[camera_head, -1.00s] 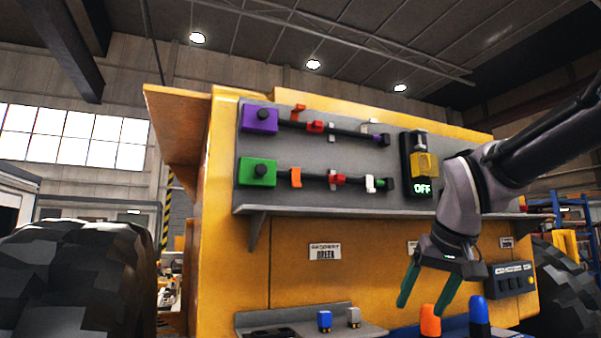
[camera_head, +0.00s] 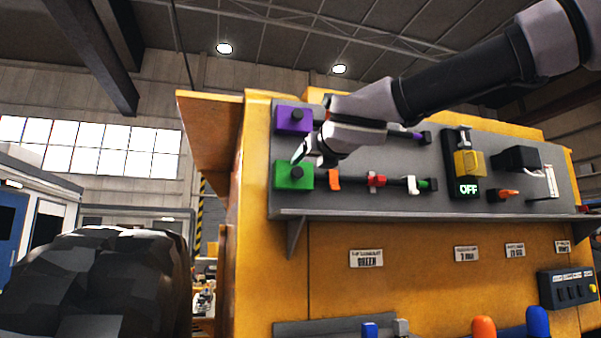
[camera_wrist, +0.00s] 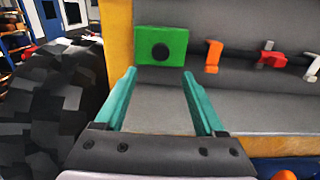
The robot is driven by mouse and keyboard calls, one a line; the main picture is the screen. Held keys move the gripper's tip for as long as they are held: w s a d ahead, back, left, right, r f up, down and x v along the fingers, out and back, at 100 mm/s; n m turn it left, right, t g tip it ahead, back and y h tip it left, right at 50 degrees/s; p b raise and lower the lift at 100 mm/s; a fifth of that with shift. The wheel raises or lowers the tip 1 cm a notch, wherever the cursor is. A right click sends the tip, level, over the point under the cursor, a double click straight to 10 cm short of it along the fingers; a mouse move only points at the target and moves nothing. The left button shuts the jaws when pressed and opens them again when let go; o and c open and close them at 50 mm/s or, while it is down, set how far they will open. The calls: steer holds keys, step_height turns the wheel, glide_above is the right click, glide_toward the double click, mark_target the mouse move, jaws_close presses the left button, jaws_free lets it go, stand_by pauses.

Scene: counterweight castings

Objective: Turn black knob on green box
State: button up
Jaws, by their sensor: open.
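The green box (camera_head: 283,183) is mounted at the left end of the grey panel, with a round black knob (camera_head: 297,172) on its face. In the wrist view the green box (camera_wrist: 178,42) and its black knob (camera_wrist: 160,52) show in full, beyond the fingertips and roughly between their lines. My gripper (camera_wrist: 160,72) is open, with its two teal fingers apart and nothing between them. In the head view my gripper (camera_head: 304,152) is seen nearly end-on, close above the knob in the picture. No contact with the knob shows.
A purple box (camera_head: 290,120) with a black knob sits above the green one. A rod with orange (camera_head: 334,179), red (camera_head: 376,180) and white (camera_head: 413,184) clips runs right of the green box. A grey ledge (camera_head: 400,217) juts out below. A large black tyre (camera_wrist: 50,105) stands at left.

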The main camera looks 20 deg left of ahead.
mark_target(298, 173)
steer(key=x, duration=0.9)
steer(key=shift+w+a, duration=0.15)
steer(key=shift+w, duration=0.25)
jaws_close()
